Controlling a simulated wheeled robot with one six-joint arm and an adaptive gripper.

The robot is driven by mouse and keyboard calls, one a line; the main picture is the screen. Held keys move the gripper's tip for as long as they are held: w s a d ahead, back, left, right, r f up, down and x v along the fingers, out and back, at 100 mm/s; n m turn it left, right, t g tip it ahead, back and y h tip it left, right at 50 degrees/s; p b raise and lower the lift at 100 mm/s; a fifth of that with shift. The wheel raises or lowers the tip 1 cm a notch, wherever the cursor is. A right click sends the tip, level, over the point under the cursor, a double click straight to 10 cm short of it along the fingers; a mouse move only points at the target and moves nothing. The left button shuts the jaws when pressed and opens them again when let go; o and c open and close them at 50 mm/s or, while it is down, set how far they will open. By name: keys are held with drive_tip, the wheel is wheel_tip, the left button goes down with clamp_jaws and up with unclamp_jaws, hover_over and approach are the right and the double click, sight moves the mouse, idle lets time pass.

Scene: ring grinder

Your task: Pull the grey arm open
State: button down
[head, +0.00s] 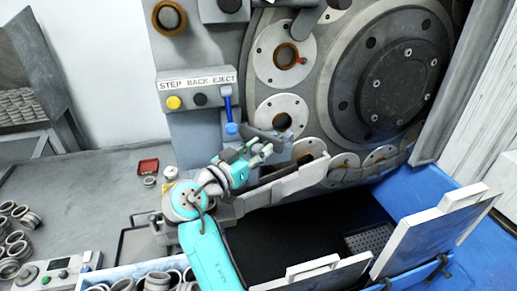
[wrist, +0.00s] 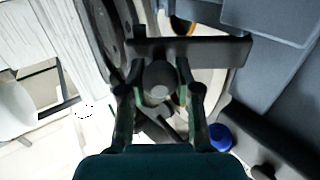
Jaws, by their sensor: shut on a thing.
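My gripper (head: 262,151) is at the front of the ring grinder, just below the large wheel's left side. The grey arm (head: 283,140) shows in the head view right behind my fingertips, partly hidden by them. In the wrist view my gripper (wrist: 160,92) has one finger on each side of a round grey knob, shut on it. A dark grey bar of the grey arm (wrist: 205,51) runs across just beyond the fingers. The contact at the fingertips is partly hidden in the head view.
A blue lever (head: 228,105) stands by the yellow and black buttons at the left. Pale rings (head: 283,122) sit around the wheel. A pale rail (head: 285,186) lies below my gripper. A white-edged panel (head: 430,235) stands at the right. Loose rings (head: 15,240) lie at far left.

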drive_tip(key=c, duration=0.8)
unclamp_jaws()
drive_tip(key=v, duration=1.2)
